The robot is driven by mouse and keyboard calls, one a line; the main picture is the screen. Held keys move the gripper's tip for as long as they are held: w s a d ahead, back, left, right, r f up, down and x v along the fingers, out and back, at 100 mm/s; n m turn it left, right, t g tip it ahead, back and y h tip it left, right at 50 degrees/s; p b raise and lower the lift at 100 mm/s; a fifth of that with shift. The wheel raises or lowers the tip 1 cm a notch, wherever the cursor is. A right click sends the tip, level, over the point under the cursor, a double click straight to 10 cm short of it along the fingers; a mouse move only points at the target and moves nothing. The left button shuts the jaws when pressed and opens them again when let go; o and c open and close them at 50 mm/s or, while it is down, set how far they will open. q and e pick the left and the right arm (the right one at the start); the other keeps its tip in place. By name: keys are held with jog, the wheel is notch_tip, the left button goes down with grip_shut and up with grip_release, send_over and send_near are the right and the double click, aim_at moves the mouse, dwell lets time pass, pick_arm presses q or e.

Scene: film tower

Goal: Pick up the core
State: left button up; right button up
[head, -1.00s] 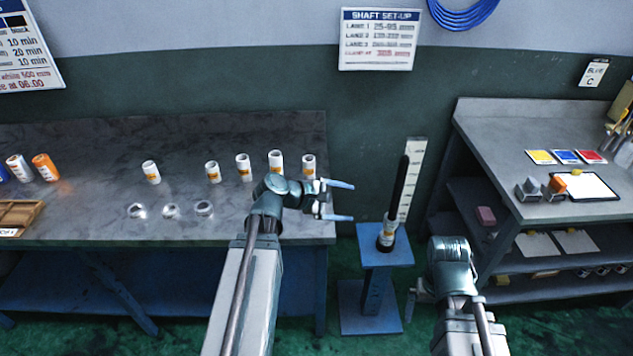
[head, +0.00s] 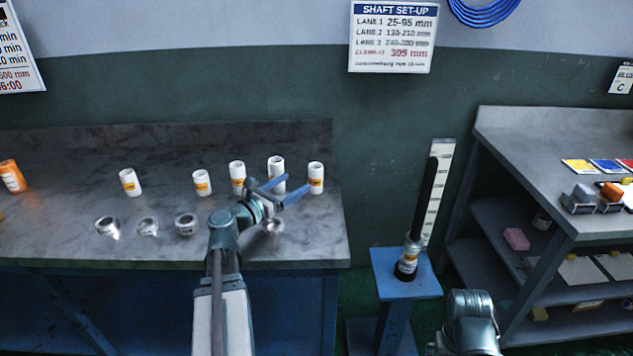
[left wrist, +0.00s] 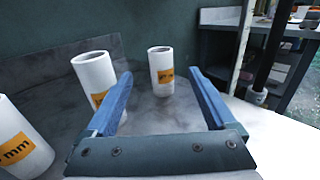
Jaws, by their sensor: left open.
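Several white cores with orange labels stand upright on the grey bench. The rightmost core (head: 316,178) is just beyond my left gripper (head: 290,187). A taller core (head: 276,170) stands behind the fingers. My left gripper is open and empty, its blue fingers pointing right and back over the bench. In the left wrist view the rightmost core (left wrist: 161,72) stands ahead, between the lines of the two fingers, apart from them. The taller core (left wrist: 94,75) is by the left finger, which partly covers it. My right arm shows at the bottom; its gripper is mostly cut off.
More cores (head: 237,174) stand to the left, with several metal rings (head: 147,226) in front. A blue stand (head: 420,284) with a black shaft (head: 430,196) is right of the bench (head: 60,238). A shelved table (head: 520,130) is farther right.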

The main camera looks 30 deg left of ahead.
aim_at(310, 173)
pick_arm(q)
jog(key=w, duration=0.2)
jog(key=w+d, duration=0.1)
jog(key=w, duration=0.5)
jog(key=shift+d, duration=0.25)
jog(key=w, duration=0.3)
jog(key=w+d, duration=0.1)
jog(key=w, duration=0.1)
jog(key=shift+f, duration=0.15)
grip_shut()
